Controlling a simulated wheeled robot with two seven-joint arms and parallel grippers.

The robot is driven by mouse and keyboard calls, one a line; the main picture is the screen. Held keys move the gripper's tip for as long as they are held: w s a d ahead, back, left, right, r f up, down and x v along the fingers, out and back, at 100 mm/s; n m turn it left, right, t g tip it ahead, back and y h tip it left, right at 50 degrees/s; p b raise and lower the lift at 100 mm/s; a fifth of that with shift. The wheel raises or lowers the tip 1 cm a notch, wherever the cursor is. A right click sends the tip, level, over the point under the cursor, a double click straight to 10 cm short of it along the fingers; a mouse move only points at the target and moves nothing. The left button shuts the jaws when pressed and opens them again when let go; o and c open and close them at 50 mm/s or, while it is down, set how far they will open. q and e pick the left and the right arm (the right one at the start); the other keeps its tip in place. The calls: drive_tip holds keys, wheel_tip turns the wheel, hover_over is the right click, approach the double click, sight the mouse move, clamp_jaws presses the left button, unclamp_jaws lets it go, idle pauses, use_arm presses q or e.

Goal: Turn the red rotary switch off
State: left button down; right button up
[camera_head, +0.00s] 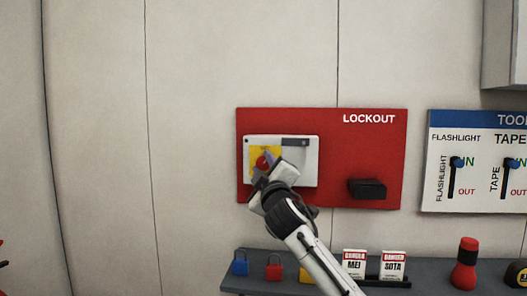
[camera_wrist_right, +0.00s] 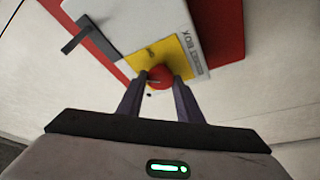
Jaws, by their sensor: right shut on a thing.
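The red rotary switch (camera_head: 262,161) sits on a yellow plate on a white box (camera_head: 308,165), which is mounted on the red LOCKOUT board (camera_head: 370,150). In the right wrist view the switch (camera_wrist_right: 160,76) lies between the fingertips of my right gripper (camera_wrist_right: 158,82), with the yellow plate (camera_wrist_right: 150,56) behind it. The right gripper also shows in the head view (camera_head: 262,174), where it partly covers the switch and the plate. It is shut on the switch. The switch's exact angle is hard to tell. My left gripper is not in view.
A dark holder (camera_head: 367,189) sticks out at the board's lower right. Below, a grey shelf (camera_head: 232,283) carries a blue padlock (camera_head: 240,266), a red padlock (camera_head: 273,270), danger tags (camera_head: 393,264) and a red bottle-like object (camera_head: 465,265). A tool board (camera_head: 480,195) hangs at right.

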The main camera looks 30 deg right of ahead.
drive_tip(key=shift+n+y, duration=0.3)
drive_tip(key=shift+n, duration=0.8)
drive_tip(key=n+g, duration=0.1)
drive_tip(key=n, duration=0.1)
drive_tip(key=shift+n+y, duration=0.3)
drive_tip(key=shift+y, duration=0.1)
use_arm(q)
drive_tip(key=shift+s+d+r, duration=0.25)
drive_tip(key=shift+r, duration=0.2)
use_arm(e)
drive_tip(key=shift+n+g, duration=0.6)
drive_tip(key=shift+n, duration=0.7)
drive_tip(key=o, duration=1)
drive_tip(key=shift+r, duration=0.1)
